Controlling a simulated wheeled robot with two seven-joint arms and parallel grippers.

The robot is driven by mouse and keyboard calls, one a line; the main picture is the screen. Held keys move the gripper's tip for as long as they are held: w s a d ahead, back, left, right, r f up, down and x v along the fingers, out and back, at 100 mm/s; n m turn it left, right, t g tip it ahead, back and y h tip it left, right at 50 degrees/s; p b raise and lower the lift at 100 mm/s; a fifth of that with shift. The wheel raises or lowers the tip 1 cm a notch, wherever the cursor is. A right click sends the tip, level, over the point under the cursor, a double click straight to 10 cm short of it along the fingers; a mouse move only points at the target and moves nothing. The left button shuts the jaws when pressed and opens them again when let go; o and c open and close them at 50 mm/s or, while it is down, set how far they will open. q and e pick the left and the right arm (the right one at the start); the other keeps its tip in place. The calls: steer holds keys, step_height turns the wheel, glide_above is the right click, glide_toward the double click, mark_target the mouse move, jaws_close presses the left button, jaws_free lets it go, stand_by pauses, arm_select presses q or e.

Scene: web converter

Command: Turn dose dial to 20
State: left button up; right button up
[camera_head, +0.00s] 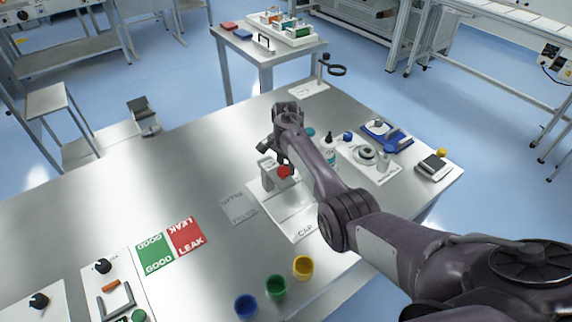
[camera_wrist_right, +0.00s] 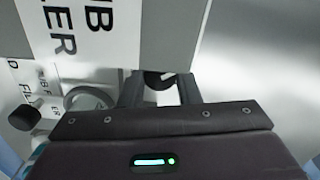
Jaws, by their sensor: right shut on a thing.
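My right gripper (camera_head: 278,156) reaches over the table to a white station (camera_head: 268,178) with a red part (camera_head: 284,171) beside the fingers. In the right wrist view, my right gripper (camera_wrist_right: 159,84) has its two fingers on either side of a dark round dial (camera_wrist_right: 153,82) with a white pointer mark, and is shut on it. I take this for the dose dial. Its scale and numbers cannot be read. The dial is hidden in the head view. My left gripper is not in view.
Blue (camera_head: 246,307), green (camera_head: 276,287) and yellow (camera_head: 303,267) cups stand at the front. A green and red GOOD/LEAK card (camera_head: 171,246) lies left of the station.

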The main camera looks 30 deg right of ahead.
steer(key=m+p, duration=0.1)
steer(key=m, duration=0.2)
steer(key=shift+r+m, duration=0.1)
steer(key=shift+m, duration=2)
steer(key=o, duration=1)
step_height(320, 180, up, 8)
steer(key=shift+f+p, duration=0.1)
steer(key=shift+p, duration=0.35)
